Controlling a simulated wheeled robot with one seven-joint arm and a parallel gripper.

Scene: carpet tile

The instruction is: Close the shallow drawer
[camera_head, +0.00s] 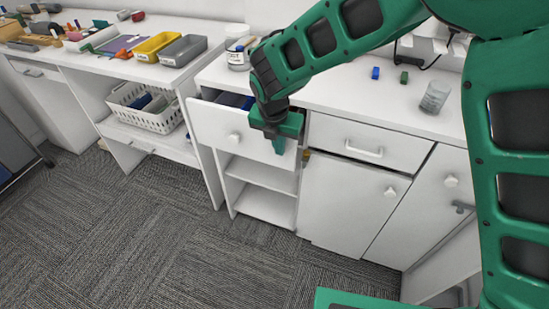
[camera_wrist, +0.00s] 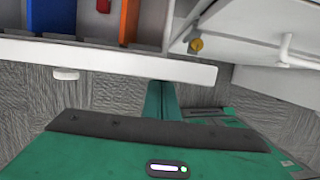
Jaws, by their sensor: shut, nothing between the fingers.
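The shallow drawer (camera_head: 215,128) is the white one with a round knob, left of my arm, and it stands partly open. Its front board (camera_wrist: 110,61) crosses the wrist view, with blue, orange and red things inside beyond it. My gripper (camera_head: 279,146) is shut and empty, pointing down at the right end of the drawer front. In the wrist view my green fingers (camera_wrist: 160,98) are together on the outer side of the front board, close to it. I cannot tell whether they touch it. My arm hides part of the drawer's right end in the head view.
A closed drawer with a bar handle (camera_head: 364,151) is just right of my gripper. Open shelves (camera_head: 262,190) lie below the shallow drawer. A jar (camera_head: 238,55) and a glass (camera_head: 435,97) stand on the counter. The carpet in front is clear.

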